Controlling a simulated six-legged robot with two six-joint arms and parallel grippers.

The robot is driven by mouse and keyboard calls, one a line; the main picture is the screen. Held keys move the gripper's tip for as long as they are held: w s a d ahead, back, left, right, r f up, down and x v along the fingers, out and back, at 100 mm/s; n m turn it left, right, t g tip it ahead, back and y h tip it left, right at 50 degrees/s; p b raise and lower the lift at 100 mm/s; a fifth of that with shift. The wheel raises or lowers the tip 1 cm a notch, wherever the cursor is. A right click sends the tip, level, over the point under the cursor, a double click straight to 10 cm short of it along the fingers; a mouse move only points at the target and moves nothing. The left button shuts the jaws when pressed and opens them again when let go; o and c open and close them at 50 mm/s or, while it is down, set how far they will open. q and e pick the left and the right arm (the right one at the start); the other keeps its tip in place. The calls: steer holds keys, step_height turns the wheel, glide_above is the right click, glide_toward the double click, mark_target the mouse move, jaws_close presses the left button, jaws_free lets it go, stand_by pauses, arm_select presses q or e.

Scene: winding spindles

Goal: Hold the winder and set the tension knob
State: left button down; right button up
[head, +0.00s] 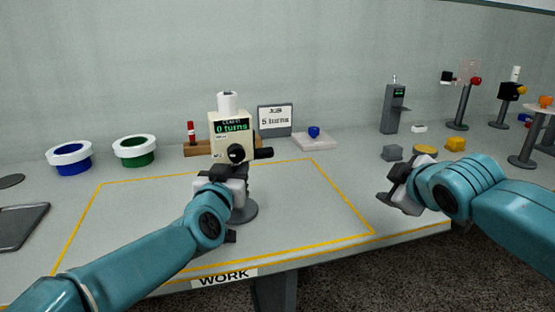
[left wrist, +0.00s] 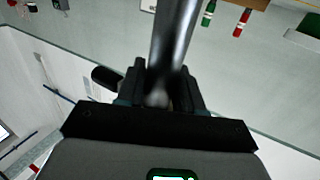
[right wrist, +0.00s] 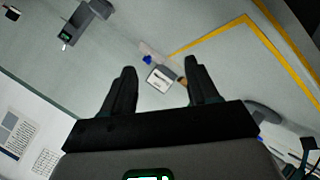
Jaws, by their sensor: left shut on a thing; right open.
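The winder (head: 231,127) stands upright in the work area, a cream box with a green "0 turns" display and a white spool (head: 228,103) on top. A round black knob (head: 236,153) is on its front, and a black handle (head: 264,153) sticks out on its right. My left gripper (head: 240,180) is shut on the winder's post below the box; the left wrist view shows the dark post (left wrist: 172,40) between its fingers. My right gripper (head: 391,184) is open and empty, well to the right of the winder; its spread fingers show in the right wrist view (right wrist: 160,68).
A yellow line (head: 345,195) bounds the work area. Behind are blue (head: 70,160) and green (head: 134,153) white-rimmed cups, a wooden rack (head: 198,149), a "5 turns" sign (head: 275,120) and a tray (head: 314,142).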

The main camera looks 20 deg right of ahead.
steer(key=a+n, duration=0.6)
steer(key=n+t+y, duration=0.4)
steer(key=n+t, duration=0.3)
steer(key=n, duration=1.5)
glide_toward(237, 156)
steer(key=w, duration=0.9)
steer(key=shift+w+a+r, duration=0.15)
steer(key=shift+a+r, duration=0.05)
steer(key=shift+a, duration=0.1)
steer(key=c, duration=1)
